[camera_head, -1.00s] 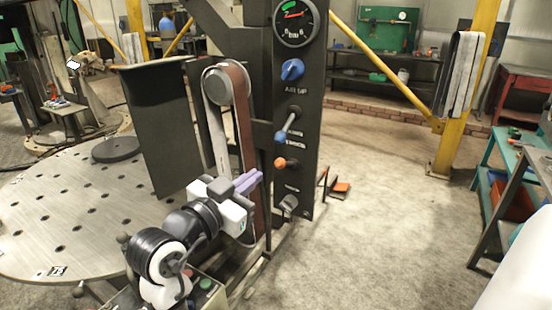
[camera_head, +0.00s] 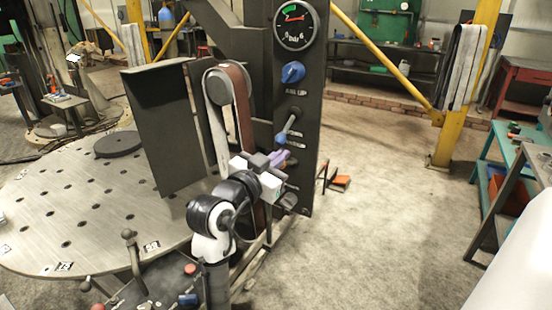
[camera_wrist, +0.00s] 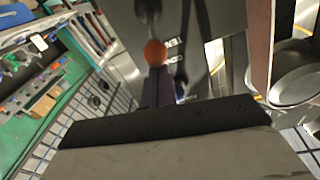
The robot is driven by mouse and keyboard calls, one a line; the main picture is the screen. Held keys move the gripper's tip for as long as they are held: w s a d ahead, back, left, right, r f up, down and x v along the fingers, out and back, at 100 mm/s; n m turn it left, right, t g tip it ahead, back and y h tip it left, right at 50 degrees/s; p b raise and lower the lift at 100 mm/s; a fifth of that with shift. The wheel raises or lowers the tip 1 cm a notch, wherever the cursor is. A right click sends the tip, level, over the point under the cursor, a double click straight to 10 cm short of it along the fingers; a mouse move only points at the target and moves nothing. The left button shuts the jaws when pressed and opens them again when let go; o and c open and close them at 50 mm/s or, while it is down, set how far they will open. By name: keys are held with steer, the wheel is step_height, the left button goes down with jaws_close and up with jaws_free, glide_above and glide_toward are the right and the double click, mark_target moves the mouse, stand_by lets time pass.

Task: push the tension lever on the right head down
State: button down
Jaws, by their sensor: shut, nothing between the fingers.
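The black control panel (camera_head: 297,75) stands upright beside the grinding belt (camera_head: 237,105). A lever with a blue tip (camera_head: 281,139) slants down to the left on it. In the wrist view an orange ball tip (camera_wrist: 155,52) of another lever is right at the ends of my fingers; I cannot tell whether they touch. My gripper (camera_head: 278,158) is shut and empty, its purple fingers in front of the panel below the blue tip. My gripper hides the orange tip in the head view. A bit of blue (camera_wrist: 181,90) shows beside my fingers in the wrist view.
A pressure gauge (camera_head: 296,25) and a blue knob (camera_head: 292,72) sit higher on the panel. A grey knob (camera_head: 288,202) is below my gripper. A round perforated table (camera_head: 60,215) is at left.

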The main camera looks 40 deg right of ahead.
steer(key=shift+f, duration=0.15)
steer(key=shift+a+f+h+b, duration=0.2)
steer(key=shift+h+b, duration=0.1)
steer(key=shift+b, duration=0.8)
